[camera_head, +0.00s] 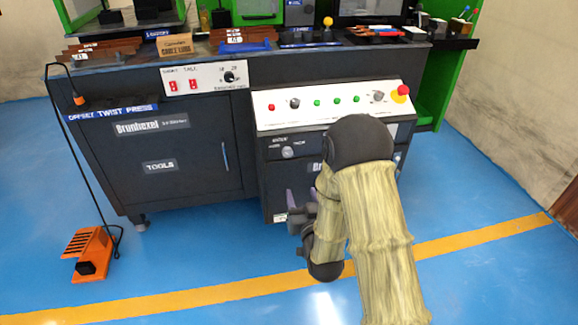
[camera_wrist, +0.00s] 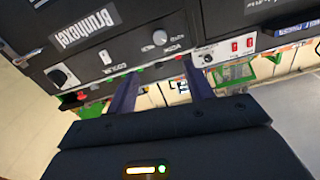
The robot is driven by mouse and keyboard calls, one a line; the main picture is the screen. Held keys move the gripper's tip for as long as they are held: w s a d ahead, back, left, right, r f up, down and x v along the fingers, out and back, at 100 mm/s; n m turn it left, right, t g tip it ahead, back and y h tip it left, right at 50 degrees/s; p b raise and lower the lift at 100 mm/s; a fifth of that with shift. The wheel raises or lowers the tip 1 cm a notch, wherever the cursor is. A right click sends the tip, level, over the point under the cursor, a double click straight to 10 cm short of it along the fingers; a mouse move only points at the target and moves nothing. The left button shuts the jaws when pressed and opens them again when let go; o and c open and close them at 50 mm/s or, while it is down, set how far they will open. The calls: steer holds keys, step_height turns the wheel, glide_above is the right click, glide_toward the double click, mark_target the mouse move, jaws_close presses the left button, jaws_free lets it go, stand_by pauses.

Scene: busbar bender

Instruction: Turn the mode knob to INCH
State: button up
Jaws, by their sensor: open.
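A small grey round knob (camera_head: 288,152), which looks like the mode knob, sits on the dark front panel below the sloped white button console. Small labels flank it; I cannot read its pointer setting surely. In the wrist view the knob (camera_wrist: 160,37) shows beyond my fingers, with the machine appearing turned over. My gripper (camera_head: 292,199) is low in front of the dark cabinet, below the knob and apart from it. In the wrist view my gripper (camera_wrist: 160,68) has its two fingers spread, with nothing between them.
The white console (camera_head: 330,103) carries several buttons, other knobs and a red-and-yellow stop button (camera_head: 400,93). A second white panel (camera_head: 205,78) with red switches is at left. An orange foot pedal (camera_head: 92,254) stands on the blue floor. Open floor lies in front.

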mark_target(288, 154)
steer(key=shift+r, duration=0.1)
steer(key=b+x, duration=0.5)
steer(key=x, duration=1.2)
steer(key=shift+w, duration=0.3)
steer(key=shift+s, duration=0.1)
steer(key=c, duration=1)
